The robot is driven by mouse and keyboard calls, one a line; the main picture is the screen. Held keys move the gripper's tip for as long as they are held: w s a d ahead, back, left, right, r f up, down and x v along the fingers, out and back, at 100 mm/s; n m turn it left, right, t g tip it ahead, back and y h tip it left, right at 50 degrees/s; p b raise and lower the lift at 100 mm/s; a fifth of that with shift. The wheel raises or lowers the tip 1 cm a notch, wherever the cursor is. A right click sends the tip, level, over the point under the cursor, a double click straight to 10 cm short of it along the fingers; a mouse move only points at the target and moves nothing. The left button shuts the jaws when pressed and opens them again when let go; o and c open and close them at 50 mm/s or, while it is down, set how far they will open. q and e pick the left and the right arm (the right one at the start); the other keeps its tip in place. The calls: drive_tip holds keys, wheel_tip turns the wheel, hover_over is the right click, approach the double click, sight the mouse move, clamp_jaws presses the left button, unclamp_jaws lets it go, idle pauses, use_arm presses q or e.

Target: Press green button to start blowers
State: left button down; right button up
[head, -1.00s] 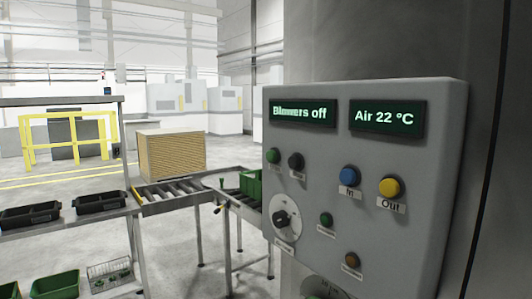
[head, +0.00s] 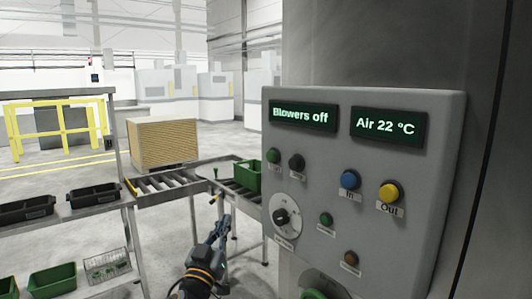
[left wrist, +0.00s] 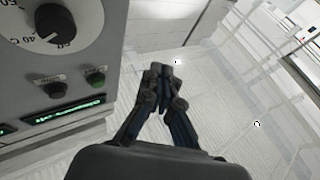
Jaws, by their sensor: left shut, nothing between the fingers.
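A green button (head: 273,156) sits at the upper left of the grey control panel (head: 400,260), under a display (head: 303,116) reading "Blowers off". A black button (head: 297,161) is just right of it. In the left wrist view the panel appears turned over, with the green button (left wrist: 96,77) beside the black button (left wrist: 53,88). My left gripper (head: 221,226) is shut and empty. It is below and left of the panel in the head view, apart from it. The left wrist view shows its closed fingertips (left wrist: 160,70) to the right of the green button. My right gripper is not seen.
The panel also holds a dial (head: 286,216), a blue button (head: 350,179), a yellow button (head: 389,192), a smaller green button (head: 326,219) and a brown button (head: 351,257). A roller conveyor (head: 180,185) with a green crate (head: 247,175) stands behind my left gripper.

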sight(271, 157)
use_arm(q)
drive_tip(key=s+d+r+m+t+h+p, duration=0.1)
drive_tip(key=s+r+t+h, duration=0.1)
drive_tip(key=r, duration=1.3)
drive_tip(key=shift+s+d+r+m+h, duration=0.25)
drive_tip(key=shift+s+h, duration=0.45)
drive_tip(key=shift+s, duration=0.5)
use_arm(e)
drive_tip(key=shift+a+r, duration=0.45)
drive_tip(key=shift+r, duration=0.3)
use_arm(q)
drive_tip(key=w+d+b, duration=0.5)
drive_tip(key=d+b, duration=0.1)
drive_tip(key=d, duration=0.1)
drive_tip(key=shift+w+b, duration=0.15)
drive_tip(key=shift+b, duration=0.15)
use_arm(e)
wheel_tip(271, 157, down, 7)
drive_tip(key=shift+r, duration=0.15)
